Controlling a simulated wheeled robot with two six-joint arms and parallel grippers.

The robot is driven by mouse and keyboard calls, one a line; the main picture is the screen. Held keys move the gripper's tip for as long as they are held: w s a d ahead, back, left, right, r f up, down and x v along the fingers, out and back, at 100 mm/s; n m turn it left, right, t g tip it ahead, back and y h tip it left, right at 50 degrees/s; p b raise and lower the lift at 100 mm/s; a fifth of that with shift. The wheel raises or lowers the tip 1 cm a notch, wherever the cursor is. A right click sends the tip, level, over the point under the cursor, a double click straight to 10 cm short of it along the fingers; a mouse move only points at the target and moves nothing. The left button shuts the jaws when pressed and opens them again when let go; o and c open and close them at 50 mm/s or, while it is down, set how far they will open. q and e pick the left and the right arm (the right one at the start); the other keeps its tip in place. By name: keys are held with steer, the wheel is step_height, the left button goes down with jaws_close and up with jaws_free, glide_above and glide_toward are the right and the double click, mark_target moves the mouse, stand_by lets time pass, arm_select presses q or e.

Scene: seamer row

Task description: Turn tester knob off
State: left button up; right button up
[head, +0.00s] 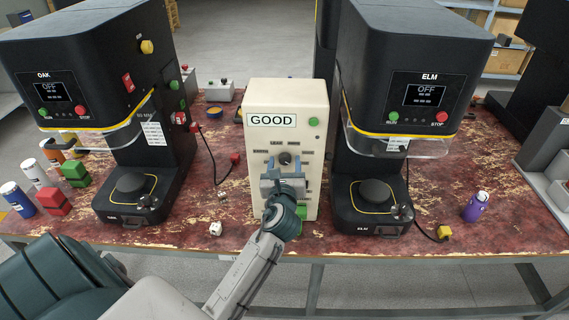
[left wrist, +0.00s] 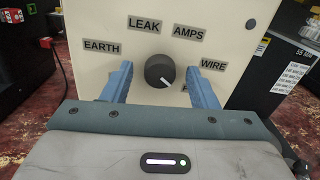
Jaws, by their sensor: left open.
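The cream tester (head: 262,150), with a GOOD display (head: 271,121), stands on the table between two black machines. Its round dark knob (head: 285,158) is on the front face. In the left wrist view the knob (left wrist: 160,70) has the labels EARTH, LEAK, AMPS and WIRE around it. Its white mark points to the lower right, below WIRE, toward a label mostly hidden by a finger. My left gripper (head: 284,176) faces the knob. In the left wrist view its blue fingers (left wrist: 160,66) are open, one on each side of the knob, with gaps showing. My right gripper is out of view.
The OAK machine (head: 62,96) stands left and the ELM machine (head: 415,90) right of the tester, both showing OFF. A purple bottle (head: 476,206) stands at right.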

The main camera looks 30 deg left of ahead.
arm_select(q)
steer(key=shift+c, duration=0.2)
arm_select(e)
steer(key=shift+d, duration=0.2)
arm_select(q)
steer(key=c, duration=0.9)
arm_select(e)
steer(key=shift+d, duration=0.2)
